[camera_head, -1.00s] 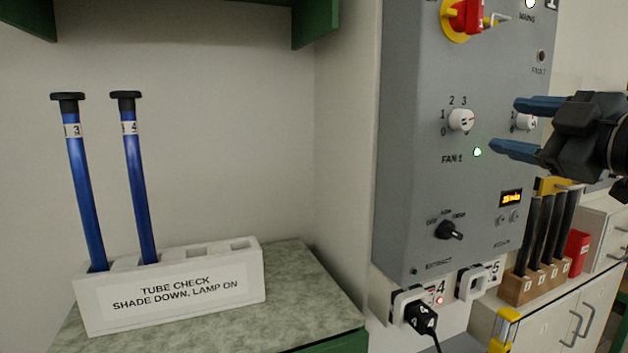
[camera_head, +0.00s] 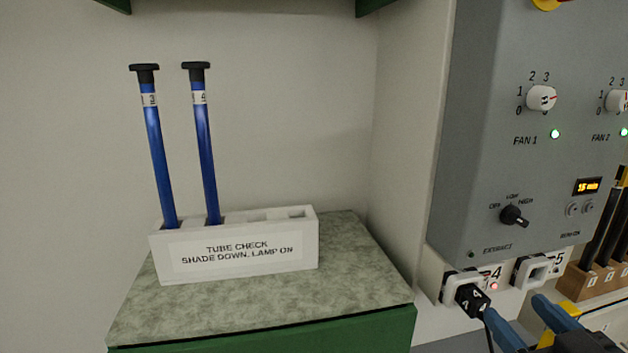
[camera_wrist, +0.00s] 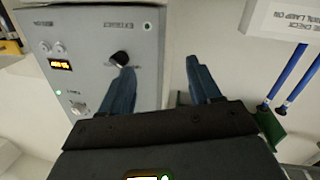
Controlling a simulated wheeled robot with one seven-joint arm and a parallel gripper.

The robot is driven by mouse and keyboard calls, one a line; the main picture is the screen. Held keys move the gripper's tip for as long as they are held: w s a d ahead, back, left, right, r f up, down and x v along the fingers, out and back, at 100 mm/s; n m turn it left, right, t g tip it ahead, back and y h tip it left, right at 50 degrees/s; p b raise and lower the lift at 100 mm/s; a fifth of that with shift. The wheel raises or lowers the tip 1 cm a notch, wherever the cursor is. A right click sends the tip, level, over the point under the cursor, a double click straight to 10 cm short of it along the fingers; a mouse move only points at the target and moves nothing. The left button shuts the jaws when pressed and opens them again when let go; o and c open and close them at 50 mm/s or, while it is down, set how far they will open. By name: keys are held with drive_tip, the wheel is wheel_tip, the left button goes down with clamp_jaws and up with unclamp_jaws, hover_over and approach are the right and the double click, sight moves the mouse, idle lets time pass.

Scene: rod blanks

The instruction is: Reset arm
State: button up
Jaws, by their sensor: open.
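My gripper (camera_head: 528,318) shows at the bottom right of the head view, below the grey control panel (camera_head: 470,130) and close in front of the socket area. Its two blue fingers are spread, with nothing between them. In the wrist view the open fingers (camera_wrist: 163,85) point toward the wall and the panel (camera_wrist: 88,28). The picture there is turned over, and one fingertip overlaps the extract knob (camera_wrist: 120,58) in the view. I cannot tell how far apart they are in depth. The rest of my arm is outside the head view.
A white rack (camera_head: 160,262) with two blue tubes (camera_head: 158,150) stands on a green-edged counter (camera_head: 350,270) at left. A black plug (camera_head: 472,298) with a cable sits in socket 4, near my gripper. A wooden block (camera_head: 585,285) with black rods is at right.

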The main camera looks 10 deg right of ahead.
drive_tip(key=s+a+f+m+g, duration=0.1)
drive_tip(key=s+a+f, duration=0.25)
drive_tip(key=s, duration=0.25)
drive_tip(key=s+a+f+m+g, duration=0.1)
drive_tip(key=s+a+f, duration=0.2)
drive_tip(key=s+f, duration=0.3)
drive_tip(key=s+a+y+p, duration=0.1)
drive_tip(key=s+a, duration=0.1)
drive_tip(key=s, duration=0.6)
drive_tip(key=s+a+r+n+y, duration=0.1)
drive_tip(key=s+a, duration=0.1)
drive_tip(key=s, duration=0.7)
drive_tip(key=shift+a+r+p, duration=0.15)
drive_tip(key=shift+r+p, duration=0.15)
drive_tip(key=shift+p, duration=0.1)
